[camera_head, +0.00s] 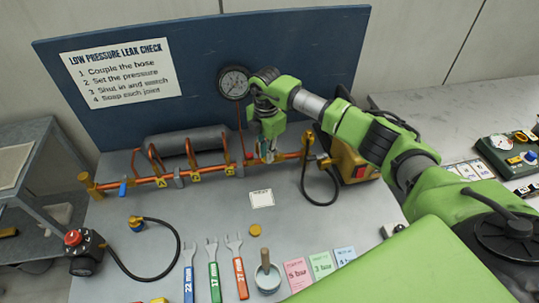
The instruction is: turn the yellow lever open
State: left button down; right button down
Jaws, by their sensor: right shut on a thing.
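A copper pipe manifold (210,173) runs along the back of the bench with a blue lever (123,187) near its left end and several yellow tags (195,176) along it. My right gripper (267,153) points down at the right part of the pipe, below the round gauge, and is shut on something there. That thing is mostly hidden by the fingers; by its place on the pipe it seems to be the yellow lever, but its angle cannot be told. My left gripper is not in view.
A pressure gauge (234,83) is on the blue board (310,50). A yellow box (352,162) with a black hose stands right of the gripper. Wrenches (213,270), a cup (267,279) and coloured cards (320,263) lie in front. The middle of the bench is fairly clear.

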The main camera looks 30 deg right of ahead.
jog(key=shift+w+a+r+m, duration=0.1)
jog(key=shift+w+m, duration=0.45)
jog(key=shift+m, duration=0.7)
jog(key=shift+w+m, duration=0.5)
jog(key=shift+m, duration=0.75)
jog(key=c, duration=2)
grip_release()
jog(key=shift+c, duration=0.2)
notch_tip(320, 180, up, 12)
